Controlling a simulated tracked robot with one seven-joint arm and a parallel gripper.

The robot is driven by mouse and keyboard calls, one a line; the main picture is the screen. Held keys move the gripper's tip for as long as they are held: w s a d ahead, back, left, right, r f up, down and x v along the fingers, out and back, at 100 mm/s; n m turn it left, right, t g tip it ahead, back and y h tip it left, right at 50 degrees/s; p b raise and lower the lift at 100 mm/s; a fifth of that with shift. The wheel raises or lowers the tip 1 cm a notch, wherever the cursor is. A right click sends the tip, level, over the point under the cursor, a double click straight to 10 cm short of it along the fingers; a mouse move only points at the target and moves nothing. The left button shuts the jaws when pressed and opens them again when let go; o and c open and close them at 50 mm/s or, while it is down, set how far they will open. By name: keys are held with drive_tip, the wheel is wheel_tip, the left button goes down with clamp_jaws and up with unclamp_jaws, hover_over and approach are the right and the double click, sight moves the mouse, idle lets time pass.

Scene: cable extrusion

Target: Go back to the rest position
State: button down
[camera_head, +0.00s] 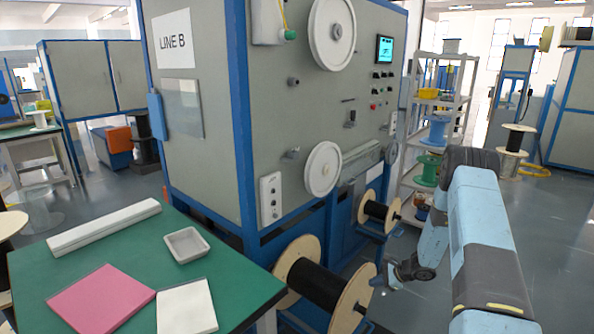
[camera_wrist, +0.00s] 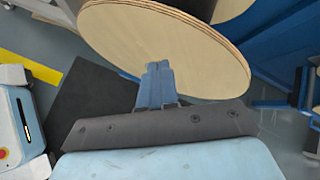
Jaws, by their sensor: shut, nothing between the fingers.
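My gripper (camera_head: 384,281) hangs low at the end of my light blue arm, just right of a large wooden spool wound with black cable (camera_head: 325,285). In the wrist view its blue fingers (camera_wrist: 158,72) are together with nothing between them. A pale wooden flange (camera_wrist: 190,40) fills the top of the wrist view behind the fingertips. I cannot tell how small the gap between fingertips and flange is.
The grey and blue LINE B machine (camera_head: 220,110) stands in the middle, with a smaller black spool (camera_head: 380,211) low on it. A green table (camera_head: 110,250) is at front left. A shelf rack (camera_head: 440,75) stands behind my arm. Floor shows at right.

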drive_tip(key=s+a+r+n+g, duration=0.1)
drive_tip(key=a+r+n, duration=0.15)
drive_tip(key=r, duration=0.85)
drive_tip(key=s+a+r+n, duration=0.1)
drive_tip(key=a+r+n, duration=0.15)
drive_tip(key=r, duration=0.95)
drive_tip(key=s+a+r+n+g+h, duration=0.1)
drive_tip(key=s+a+r+n, duration=0.15)
drive_tip(key=s+r, duration=0.4)
drive_tip(key=s+a+r+n+h, duration=0.1)
drive_tip(key=s+r+n, duration=0.2)
drive_tip(key=r, duration=0.7)
drive_tip(key=s+a+r+n+h, duration=0.1)
drive_tip(key=s+r+n+h, duration=0.3)
drive_tip(key=s+r, duration=0.95)
drive_tip(key=s+d+r+n+t+h, duration=0.1)
drive_tip(key=s+n, duration=0.1)
drive_tip(key=s, duration=0.7)
drive_tip(key=s+d+r+n+t+h, duration=0.1)
drive_tip(key=s+n+t, duration=0.1)
drive_tip(key=s, duration=0.7)
drive_tip(key=shift+d+r, duration=0.2)
drive_tip(key=shift+d, duration=0.1)
